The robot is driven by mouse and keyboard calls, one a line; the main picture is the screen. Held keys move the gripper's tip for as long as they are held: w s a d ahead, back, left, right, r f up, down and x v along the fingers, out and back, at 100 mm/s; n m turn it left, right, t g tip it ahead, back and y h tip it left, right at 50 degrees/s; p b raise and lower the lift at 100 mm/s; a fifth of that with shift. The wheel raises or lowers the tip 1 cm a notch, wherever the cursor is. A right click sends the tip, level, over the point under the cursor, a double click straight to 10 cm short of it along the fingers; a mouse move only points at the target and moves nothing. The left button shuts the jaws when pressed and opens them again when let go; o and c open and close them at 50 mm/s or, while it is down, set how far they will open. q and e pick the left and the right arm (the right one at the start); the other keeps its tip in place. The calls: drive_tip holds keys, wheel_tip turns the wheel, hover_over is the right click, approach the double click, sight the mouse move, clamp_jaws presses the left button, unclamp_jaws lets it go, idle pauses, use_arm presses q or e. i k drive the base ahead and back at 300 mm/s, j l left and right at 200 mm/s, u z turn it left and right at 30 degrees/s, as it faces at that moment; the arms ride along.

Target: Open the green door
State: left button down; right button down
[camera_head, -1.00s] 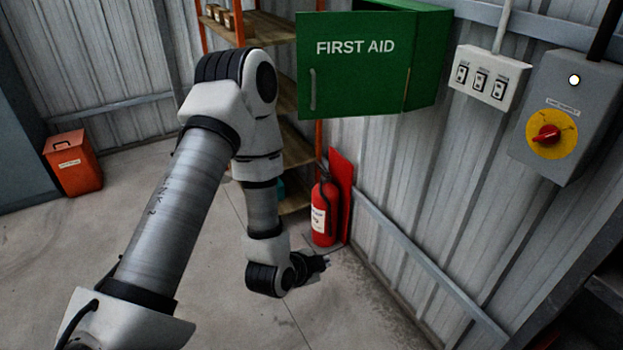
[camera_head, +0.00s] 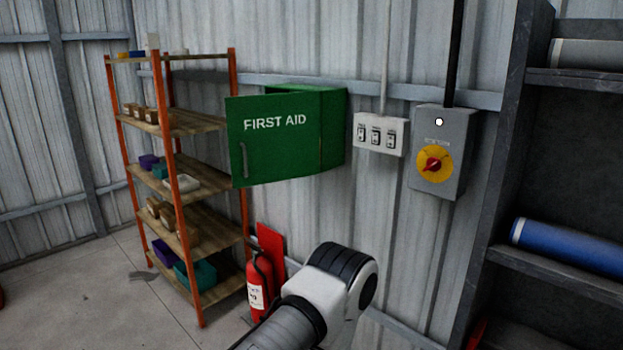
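The green door (camera_head: 272,148) is the front of a green first aid cabinet (camera_head: 334,130) on the corrugated wall. It carries white "FIRST AID" lettering and has an upright handle (camera_head: 244,160) near its left edge. The door appears ajar. Its left edge stands out from the cabinet toward me, and its right edge meets the box. The cabinet's inside is hidden behind the door. A link of my arm rises from the bottom edge, below and to the right of the door, apart from it. Neither gripper shows.
A shelf rack (camera_head: 178,205) with orange posts stands left of the cabinet. A red fire extinguisher (camera_head: 259,283) stands below the door. White switches (camera_head: 380,134) and a grey box with a red knob (camera_head: 440,150) are to the right. A dark shelf (camera_head: 550,80) fills the right side.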

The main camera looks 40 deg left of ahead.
sight(274, 138)
drive_tip(key=j+z, duration=0.25)
drive_tip(key=j, duration=0.2)
drive_tip(key=j+z, duration=0.25)
drive_tip(key=j, duration=0.2)
drive_tip(key=k+j+z, duration=0.1)
drive_tip(key=j+z, duration=0.2)
drive_tip(key=k+j+z, duration=0.1)
drive_tip(key=j+z, duration=0.15)
drive_tip(key=j, duration=0.3)
drive_tip(key=k+j+z, duration=0.25)
drive_tip(key=j, duration=0.15)
drive_tip(key=i, duration=0.1)
